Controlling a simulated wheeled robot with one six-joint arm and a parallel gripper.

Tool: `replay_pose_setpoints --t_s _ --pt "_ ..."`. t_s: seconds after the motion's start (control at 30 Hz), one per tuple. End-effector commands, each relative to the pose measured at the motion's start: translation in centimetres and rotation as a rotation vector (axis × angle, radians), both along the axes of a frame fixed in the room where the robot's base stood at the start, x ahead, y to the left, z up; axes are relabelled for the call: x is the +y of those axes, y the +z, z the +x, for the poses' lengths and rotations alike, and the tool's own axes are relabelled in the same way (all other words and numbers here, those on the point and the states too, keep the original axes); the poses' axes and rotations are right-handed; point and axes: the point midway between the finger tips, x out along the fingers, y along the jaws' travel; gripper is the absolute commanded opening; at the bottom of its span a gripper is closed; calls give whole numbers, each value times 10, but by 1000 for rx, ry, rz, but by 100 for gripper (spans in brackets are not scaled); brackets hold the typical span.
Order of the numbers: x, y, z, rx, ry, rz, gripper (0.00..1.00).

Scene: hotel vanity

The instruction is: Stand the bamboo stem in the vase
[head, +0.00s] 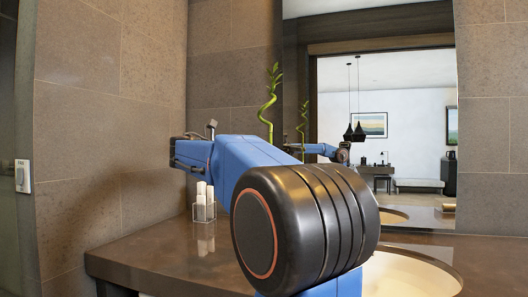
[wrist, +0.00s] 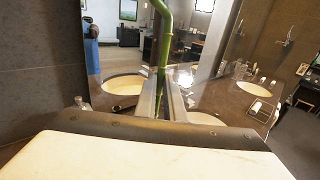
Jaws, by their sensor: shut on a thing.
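The bamboo stem (head: 268,108) is green with a spiral upper part and small leaves. It stands roughly upright above my blue arm in the head view, and its lower end is hidden behind the arm. In the wrist view the stem (wrist: 164,45) runs down between the two grey fingers of my gripper (wrist: 162,100), which is shut on it. My arm hides the gripper in the head view. I cannot make out the vase in either view.
A clear holder with white bottles (head: 204,205) stands on the brown counter (head: 160,260), left of my arm. A basin (head: 405,275) lies at the lower right. The mirror (head: 385,170) behind reflects my arm and the stem. A tiled wall closes the left side.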

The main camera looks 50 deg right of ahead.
Motion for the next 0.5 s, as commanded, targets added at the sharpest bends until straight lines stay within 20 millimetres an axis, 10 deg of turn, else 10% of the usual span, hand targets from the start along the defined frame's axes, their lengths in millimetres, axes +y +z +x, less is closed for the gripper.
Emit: replay_pose_setpoints --t_s 0.5 --pt "0 -17 0 0 0 0 0"
